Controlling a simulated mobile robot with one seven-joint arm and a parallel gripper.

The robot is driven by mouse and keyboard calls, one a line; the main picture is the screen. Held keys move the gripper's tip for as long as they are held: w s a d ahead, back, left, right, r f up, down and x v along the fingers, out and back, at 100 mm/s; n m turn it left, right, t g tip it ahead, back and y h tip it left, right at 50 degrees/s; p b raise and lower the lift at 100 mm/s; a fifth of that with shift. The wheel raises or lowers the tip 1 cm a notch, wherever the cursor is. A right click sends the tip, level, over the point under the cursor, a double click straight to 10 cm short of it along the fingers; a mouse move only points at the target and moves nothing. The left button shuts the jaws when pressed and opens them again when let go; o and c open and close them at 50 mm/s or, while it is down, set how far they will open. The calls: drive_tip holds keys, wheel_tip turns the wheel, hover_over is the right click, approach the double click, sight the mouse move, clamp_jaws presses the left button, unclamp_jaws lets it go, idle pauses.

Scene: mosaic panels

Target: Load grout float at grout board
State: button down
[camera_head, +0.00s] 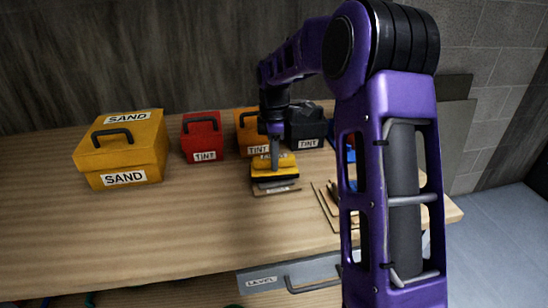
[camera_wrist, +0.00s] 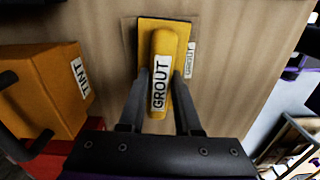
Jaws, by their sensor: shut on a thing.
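The yellow grout float (camera_head: 268,164) is over the middle of the wooden bench, left of my raised arm. In the wrist view the float (camera_wrist: 160,32) has a raised yellow handle labelled GROUT. My gripper (camera_wrist: 160,78) has one finger on each side of this handle and is shut on it; the gripper (camera_head: 274,150) also shows above the float in the head view. A thin tan board with a small label (camera_head: 276,189) lies under the float, and its edge shows around the float in the wrist view (camera_wrist: 128,32). I cannot tell whether float and board touch.
A yellow SAND box (camera_head: 120,152), a red TINT box (camera_head: 201,138), an orange TINT box (camera_head: 246,132) and a dark TINT box (camera_head: 306,128) stand along the back. Thin flat pieces (camera_head: 327,205) lie right of the float. The bench's front left is clear.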

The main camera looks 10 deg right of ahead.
drive_tip(key=shift+f, duration=0.65)
idle(1.8)
drive_tip(key=shift+r, duration=0.1)
wheel_tip(320, 180, up, 5)
drive_tip(key=p, duration=0.4)
drive_tip(key=shift+r+p, duration=0.45)
drive_tip(key=shift+r, duration=0.55)
drive_tip(key=shift+s, duration=0.1)
